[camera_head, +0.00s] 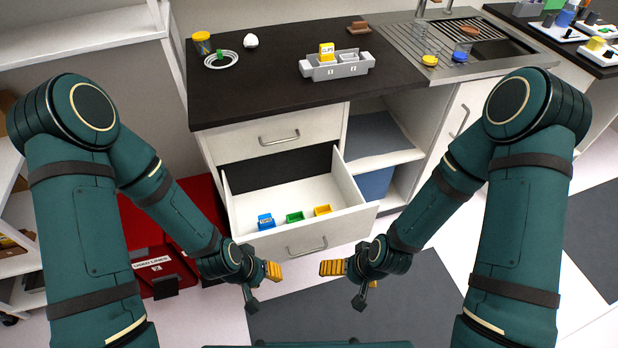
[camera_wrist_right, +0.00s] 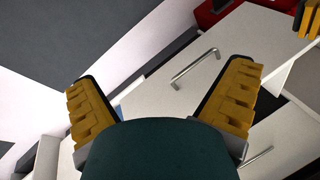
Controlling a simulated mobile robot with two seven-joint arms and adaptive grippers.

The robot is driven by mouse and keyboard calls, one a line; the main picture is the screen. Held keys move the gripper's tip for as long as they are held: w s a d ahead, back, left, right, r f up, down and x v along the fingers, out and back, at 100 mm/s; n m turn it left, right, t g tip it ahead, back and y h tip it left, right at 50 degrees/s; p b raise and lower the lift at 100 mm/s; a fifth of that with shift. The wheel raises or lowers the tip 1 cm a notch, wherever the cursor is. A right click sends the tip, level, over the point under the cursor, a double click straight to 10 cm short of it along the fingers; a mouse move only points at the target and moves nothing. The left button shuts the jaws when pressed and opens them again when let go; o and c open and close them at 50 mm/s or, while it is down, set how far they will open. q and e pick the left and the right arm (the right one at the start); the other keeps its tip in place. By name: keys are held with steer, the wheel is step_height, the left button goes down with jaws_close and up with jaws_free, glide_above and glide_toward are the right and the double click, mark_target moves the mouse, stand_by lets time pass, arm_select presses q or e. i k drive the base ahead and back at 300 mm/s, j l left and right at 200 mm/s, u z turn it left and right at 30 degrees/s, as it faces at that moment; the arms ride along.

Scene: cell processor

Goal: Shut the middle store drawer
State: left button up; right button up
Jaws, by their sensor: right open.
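The middle store drawer (camera_head: 345,230) is pulled out of the white cabinet in the head view, under a shut top drawer (camera_head: 270,136). Its front has a bar handle (camera_head: 307,247). Inside lie a blue box (camera_head: 265,221), a green box (camera_head: 295,217) and a yellow box (camera_head: 322,210). My left gripper (camera_head: 262,285) is open and empty, low and left of the handle. My right gripper (camera_head: 346,284) is open and empty, low and right of it. Both appear apart from the drawer. The right wrist view shows a white front with a bar handle (camera_wrist_right: 195,68) beyond the spread right fingers.
A red bin (camera_head: 160,250) stands left of the drawer, close to my left arm. An open shelf bay (camera_head: 380,140) and a cupboard door (camera_head: 455,120) are to the right. The dark worktop (camera_head: 290,80) holds a grey holder (camera_head: 336,68) and small items. The floor in front is clear.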

mark_target(323, 211)
steer(key=k+j+u, duration=0.15)
steer(key=j, duration=0.35)
steer(key=j+u, duration=0.1)
steer(key=j, duration=0.35)
steer(key=k+j+u, duration=0.15)
steer(key=j, duration=0.35)
